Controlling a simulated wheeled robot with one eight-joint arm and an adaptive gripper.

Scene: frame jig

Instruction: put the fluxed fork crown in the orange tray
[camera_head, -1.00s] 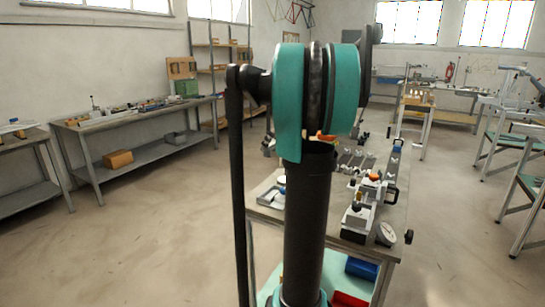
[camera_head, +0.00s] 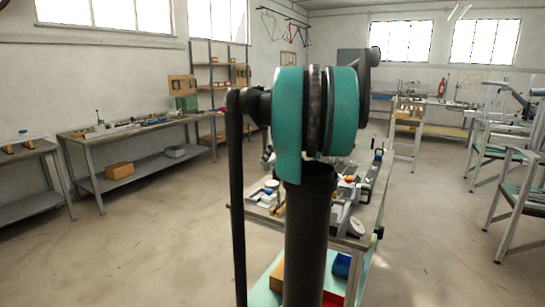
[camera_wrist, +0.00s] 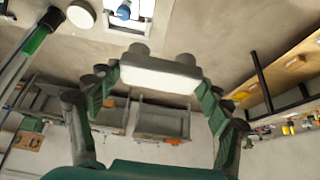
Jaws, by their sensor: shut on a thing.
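In the wrist view, my gripper (camera_wrist: 159,82) has its two green fingers closed on the sides of a pale grey part, which looks like the fork crown (camera_wrist: 162,76). Two short round stubs stand on the crown's far side. The crown is held clear, with the floor and furniture behind it. Whether flux is on it cannot be told. In the head view my own arm hides the gripper and the crown. I cannot pick out the orange tray for certain in either view.
A workbench (camera_head: 345,240) with fixtures and a dial gauge (camera_head: 355,226) stands behind my arm. A red bin (camera_head: 333,299) and a blue bin (camera_head: 341,265) sit on its lower shelf. A tan box (camera_head: 120,170) is under the left bench. Floor at left is clear.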

